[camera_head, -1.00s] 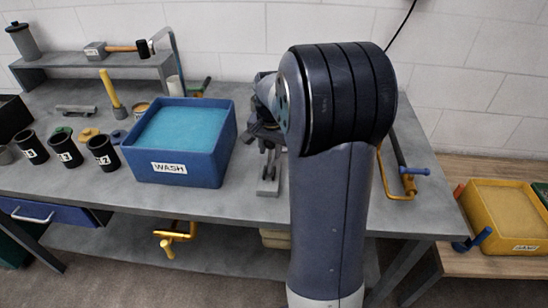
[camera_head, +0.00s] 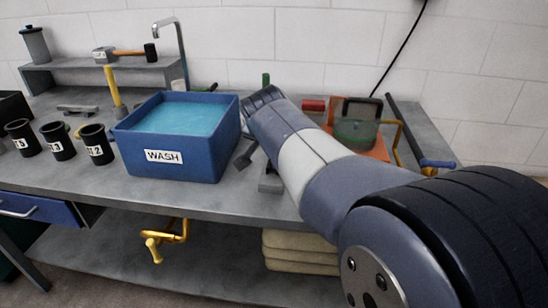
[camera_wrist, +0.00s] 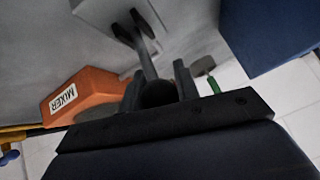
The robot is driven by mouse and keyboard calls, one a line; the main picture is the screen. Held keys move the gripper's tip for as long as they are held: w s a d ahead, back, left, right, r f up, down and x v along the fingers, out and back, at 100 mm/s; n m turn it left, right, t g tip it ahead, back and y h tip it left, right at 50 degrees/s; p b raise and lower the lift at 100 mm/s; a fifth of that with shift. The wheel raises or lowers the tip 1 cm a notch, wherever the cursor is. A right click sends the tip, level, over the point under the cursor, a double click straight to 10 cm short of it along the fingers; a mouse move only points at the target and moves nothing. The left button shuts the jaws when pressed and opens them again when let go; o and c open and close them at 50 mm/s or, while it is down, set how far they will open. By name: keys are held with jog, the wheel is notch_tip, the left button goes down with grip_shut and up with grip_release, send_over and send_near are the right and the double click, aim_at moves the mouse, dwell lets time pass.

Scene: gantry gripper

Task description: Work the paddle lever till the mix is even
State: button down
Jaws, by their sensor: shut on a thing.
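The paddle lever (camera_wrist: 147,62) is a thin grey bar that runs from a bracket on a pale grey block to a dark round knob. My gripper (camera_wrist: 158,78) has a dark finger on each side of the knob and is shut on it. The orange mixer (camera_wrist: 90,92), labelled MIXER, lies to the left in the wrist view. In the head view the mixer (camera_head: 379,152) stands behind my arm with a clear greenish bowl (camera_head: 355,133). My arm partly covers it, and I cannot tell how even the mix is. A grey base block (camera_head: 269,184) shows beside my arm.
The blue WASH tub (camera_head: 178,168) stands close left of my arm, with a tap (camera_head: 181,50) behind. Several black cups (camera_head: 97,146) line the bench's left. A yellow-and-blue crank (camera_head: 437,163) is at the right. Bench space right of the tub is narrow.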

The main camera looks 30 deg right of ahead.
jog(key=shift+s+a+f+t+h+b, duration=0.45)
jog(key=shift+t+b, duration=0.45)
jog(key=shift+b, duration=2.7)
jog(key=shift+s+a+f+t+h+b, duration=0.1)
jog(key=shift+s+a+t+h+b, duration=0.45)
jog(key=shift+b, duration=3.05)
jog(key=shift+s+d+t+h+b, duration=0.25)
jog(key=shift+t+b, duration=0.3)
jog(key=shift+b, duration=0.45)
jog(key=shift+s+a+r+t+h+b, duration=0.15)
jog(key=shift+r+t+h+b, duration=0.2)
jog(key=shift+b, duration=0.7)
jog(key=shift+f, duration=0.15)
jog(key=c, duration=1.1)
grip_release()
jog(key=shift+o, duration=0.2)
